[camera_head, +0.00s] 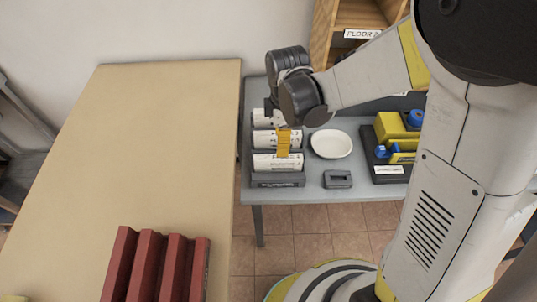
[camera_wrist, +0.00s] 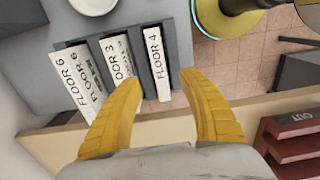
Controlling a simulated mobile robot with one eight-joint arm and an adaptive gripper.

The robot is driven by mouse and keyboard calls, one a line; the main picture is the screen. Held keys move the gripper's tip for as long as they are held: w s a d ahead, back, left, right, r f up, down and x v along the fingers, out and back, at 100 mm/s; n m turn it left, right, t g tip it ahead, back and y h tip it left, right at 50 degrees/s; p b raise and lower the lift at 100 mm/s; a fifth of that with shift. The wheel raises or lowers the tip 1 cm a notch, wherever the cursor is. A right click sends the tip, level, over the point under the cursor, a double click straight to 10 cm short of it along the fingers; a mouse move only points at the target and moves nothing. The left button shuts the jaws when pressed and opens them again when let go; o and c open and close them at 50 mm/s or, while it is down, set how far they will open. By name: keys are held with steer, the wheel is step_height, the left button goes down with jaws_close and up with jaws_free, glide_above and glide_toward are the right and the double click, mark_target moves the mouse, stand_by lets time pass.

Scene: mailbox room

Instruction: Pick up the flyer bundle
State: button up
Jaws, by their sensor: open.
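Several white bundles with floor labels stand in a dark grey slotted rack (camera_head: 278,181) on the grey table. One bundle (camera_head: 278,162) is nearest the front. In the wrist view the labels read FLOOR 6, FLOOR 3 (camera_wrist: 121,57) and FLOOR 4 (camera_wrist: 156,62); I cannot tell which bundle is the flyer bundle. My gripper (camera_head: 284,142) has yellow fingers and hangs over the rack. In the wrist view my gripper (camera_wrist: 158,84) is open and empty, its fingers spread on either side of the FLOOR 4 bundle's near end. Contact cannot be told.
A white dish (camera_head: 331,144) is right of the rack, with a small grey block (camera_head: 338,180) in front. A dark tray with yellow and blue items (camera_head: 398,140) is farther right. A wooden table (camera_head: 160,150) bearing a red slotted rack (camera_head: 158,265) stands left.

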mark_target(278, 159)
steer(key=f, duration=0.1)
steer(key=f+b, duration=0.1)
steer(key=f, duration=0.1)
steer(key=shift+w+d+f, duration=0.15)
steer(key=shift+d, duration=0.05)
steer(key=f+b, duration=0.1)
steer(key=f, duration=0.1)
steer(key=f+b, duration=0.1)
steer(key=f, duration=0.1)
steer(key=a+f+b, duration=0.1)
steer(key=f, duration=0.1)
jaws_close()
